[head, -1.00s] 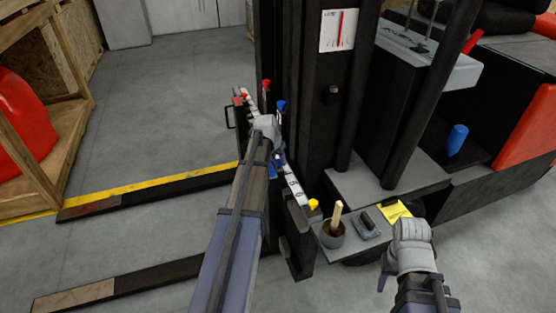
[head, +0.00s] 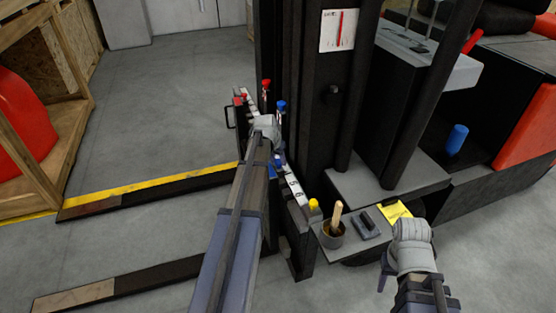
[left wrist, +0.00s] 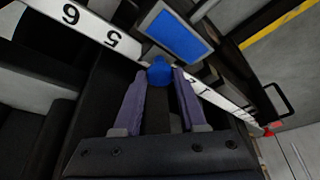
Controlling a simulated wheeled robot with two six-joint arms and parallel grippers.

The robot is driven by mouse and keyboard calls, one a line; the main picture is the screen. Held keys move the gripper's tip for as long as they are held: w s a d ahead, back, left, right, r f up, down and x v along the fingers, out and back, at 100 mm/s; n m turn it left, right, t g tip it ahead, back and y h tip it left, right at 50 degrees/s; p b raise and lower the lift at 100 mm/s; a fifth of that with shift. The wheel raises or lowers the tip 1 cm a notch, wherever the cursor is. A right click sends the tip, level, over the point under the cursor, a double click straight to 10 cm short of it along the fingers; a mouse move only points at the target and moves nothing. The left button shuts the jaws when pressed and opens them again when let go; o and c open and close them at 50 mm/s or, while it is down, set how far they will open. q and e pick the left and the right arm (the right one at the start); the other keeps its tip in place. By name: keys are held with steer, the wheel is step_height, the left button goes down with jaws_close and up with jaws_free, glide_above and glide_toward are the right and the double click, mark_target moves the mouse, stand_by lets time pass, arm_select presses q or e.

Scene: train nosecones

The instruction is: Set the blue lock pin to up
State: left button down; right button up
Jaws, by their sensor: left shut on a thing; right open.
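The lock pin's round blue knob (left wrist: 160,72) sits between the two fingertips of my left gripper (left wrist: 160,78) in the left wrist view. The gripper is shut on it. The knob is beside a white numbered rail (left wrist: 100,35) and a blue plate (left wrist: 178,36). The pin's shaft is hidden. In the head view my left gripper (head: 274,150) is over the rail next to the mast, and its arm covers part of the rail. My right gripper (head: 384,281) is open and apart from everything at the lower right.
A red-topped piece (head: 266,84) and a blue-topped piece (head: 281,105) stand by the mast. A yellow knob (head: 313,203) is at the rail's near end.

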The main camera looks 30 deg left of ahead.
arm_select(q)
step_height(320, 180, up, 4)
steer(key=p, duration=0.3)
steer(key=shift+f+p, duration=0.2)
steer(key=shift+p, duration=0.1)
steer(key=shift+f, duration=0.15)
steer(key=shift+c, duration=2.3)
jaws_free()
steer(key=p+v, duration=0.7)
steer(key=v, duration=0.1)
